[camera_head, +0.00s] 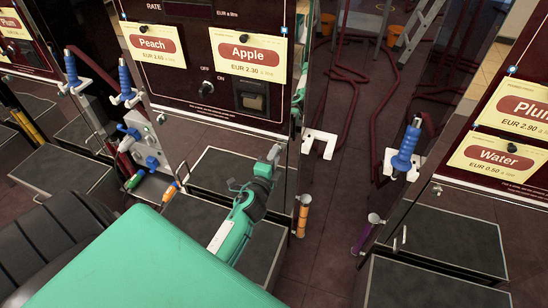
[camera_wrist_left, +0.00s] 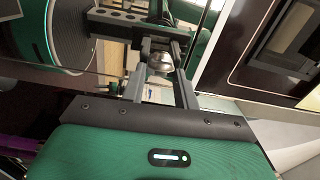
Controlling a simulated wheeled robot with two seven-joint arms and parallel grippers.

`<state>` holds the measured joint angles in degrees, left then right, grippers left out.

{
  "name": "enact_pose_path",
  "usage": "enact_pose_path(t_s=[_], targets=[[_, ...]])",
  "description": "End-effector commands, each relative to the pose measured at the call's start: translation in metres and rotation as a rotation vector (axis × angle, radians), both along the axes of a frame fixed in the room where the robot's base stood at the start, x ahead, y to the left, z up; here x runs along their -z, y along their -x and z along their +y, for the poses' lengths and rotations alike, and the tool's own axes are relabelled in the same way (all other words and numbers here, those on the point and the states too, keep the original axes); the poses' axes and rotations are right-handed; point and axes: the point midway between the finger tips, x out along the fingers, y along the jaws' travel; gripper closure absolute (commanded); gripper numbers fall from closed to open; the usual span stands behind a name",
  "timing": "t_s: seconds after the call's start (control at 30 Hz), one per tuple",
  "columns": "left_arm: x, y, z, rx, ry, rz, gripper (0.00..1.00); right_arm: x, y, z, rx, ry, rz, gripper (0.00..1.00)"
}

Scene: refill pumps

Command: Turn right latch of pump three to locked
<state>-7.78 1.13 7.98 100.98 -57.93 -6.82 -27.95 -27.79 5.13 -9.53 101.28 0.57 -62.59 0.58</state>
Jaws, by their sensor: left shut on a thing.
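My left gripper (camera_head: 274,158) reaches from my green arm up to the right edge of the pump (camera_head: 225,115) with the Peach and Apple labels. In the left wrist view its fingers (camera_wrist_left: 160,68) are closed around a silvery rounded piece (camera_wrist_left: 159,62). This may be the latch, but its turned position cannot be read. In the head view the gripper and arm hide that part of the pump edge. The pump's number does not show. My right gripper is not in view.
A white bracket (camera_head: 320,141) sticks out right of my gripper, above an orange-handled tube (camera_head: 302,215). A blue nozzle (camera_head: 405,147) hangs on the right pump, labelled Plum and Water (camera_head: 495,160). Dark red hoses (camera_head: 381,105) lie on the floor between the pumps.

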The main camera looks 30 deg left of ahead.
Motion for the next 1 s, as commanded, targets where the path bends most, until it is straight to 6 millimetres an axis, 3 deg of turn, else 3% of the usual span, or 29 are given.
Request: enact_pose_path(t_s=[0.63, 0.67, 0.77, 1.0], targets=[[0.0013, 0.0003, -0.0009, 0.002, -0.051, 0.014, 0.92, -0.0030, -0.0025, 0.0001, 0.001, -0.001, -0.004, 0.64], [0.0013, 0.0003, -0.0009, 0.002, -0.051, 0.014, 0.67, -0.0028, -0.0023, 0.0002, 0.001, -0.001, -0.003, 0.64], [0.0012, 0.0002, -0.0007, 0.001, -0.051, 0.014, 0.48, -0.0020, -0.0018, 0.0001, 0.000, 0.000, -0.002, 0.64], [0.0007, 0.0001, -0.0004, 0.001, -0.050, 0.013, 0.47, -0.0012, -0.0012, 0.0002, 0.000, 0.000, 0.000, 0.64]])
